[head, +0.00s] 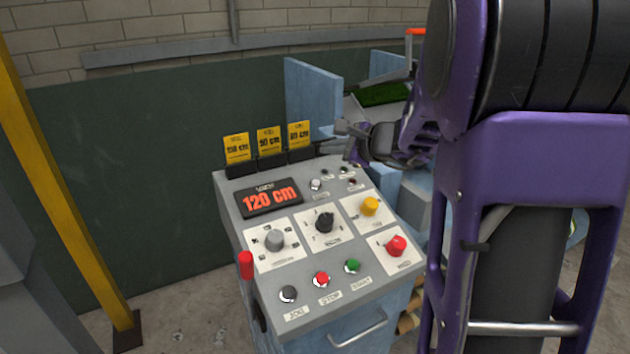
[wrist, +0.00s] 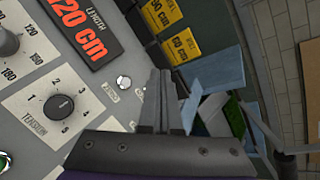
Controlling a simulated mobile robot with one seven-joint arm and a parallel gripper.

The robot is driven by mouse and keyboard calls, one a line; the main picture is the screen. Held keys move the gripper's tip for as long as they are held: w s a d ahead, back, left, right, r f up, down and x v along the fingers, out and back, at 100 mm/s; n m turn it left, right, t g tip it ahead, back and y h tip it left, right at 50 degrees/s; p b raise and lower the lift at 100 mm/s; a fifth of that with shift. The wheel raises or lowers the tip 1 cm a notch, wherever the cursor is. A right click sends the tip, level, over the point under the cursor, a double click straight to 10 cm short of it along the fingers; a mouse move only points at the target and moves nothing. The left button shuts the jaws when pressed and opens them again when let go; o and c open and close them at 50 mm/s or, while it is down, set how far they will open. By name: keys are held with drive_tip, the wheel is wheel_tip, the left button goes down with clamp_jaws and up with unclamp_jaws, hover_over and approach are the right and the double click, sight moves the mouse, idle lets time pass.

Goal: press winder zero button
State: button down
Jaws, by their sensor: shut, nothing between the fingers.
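The control panel (head: 345,285) is a grey sloped console with a display (head: 270,198) reading 120 cm in red. A small silver button (head: 316,185) sits just right of the display; it also shows in the wrist view (wrist: 123,82), with a label beside it too small to read surely. It appears to be the zero button. My gripper (head: 346,135) is above the panel's back edge, up and right of that button. In the wrist view my gripper's fingers (wrist: 160,74) are closed together and empty, their tips right of the button and apart from it in the picture.
The panel bears a grey selector (head: 275,240), black tension dial (head: 324,223), yellow knob (head: 370,207), red knob (head: 396,246) and a lower row of buttons. Yellow cards (head: 269,141) stand along its back edge. A red-handled lever (head: 246,266) is at left, a yellow post (head: 62,190) further left.

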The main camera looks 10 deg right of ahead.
sight(316, 183)
drive_tip(key=f+b, duration=0.1)
drive_tip(key=f, duration=0.1)
drive_tip(key=w+f+b, duration=0.1)
drive_tip(key=f, duration=0.2)
drive_tip(key=w+f+b, duration=0.1)
drive_tip(key=f, duration=0.1)
drive_tip(key=shift+w+a+f, duration=0.2)
drive_tip(key=shift+a, duration=0.1)
drive_tip(key=shift+w+f+b, duration=0.25)
drive_tip(key=shift+f+b, duration=0.2)
drive_tip(key=shift+b, duration=0.15)
idle(1.7)
drive_tip(key=shift+w+a+f+b, duration=0.1)
drive_tip(key=shift+f+b, duration=0.3)
drive_tip(key=shift+b, duration=0.3)
drive_tip(key=shift+w+f+b, duration=0.2)
drive_tip(key=shift+f+b, duration=0.3)
drive_tip(key=shift+b, duration=0.2)
idle(0.5)
idle(0.3)
drive_tip(key=shift+s+r+p, duration=0.35)
drive_tip(key=shift+r+p, duration=0.1)
drive_tip(key=shift+r, duration=0.45)
drive_tip(key=shift+r, duration=0.1)
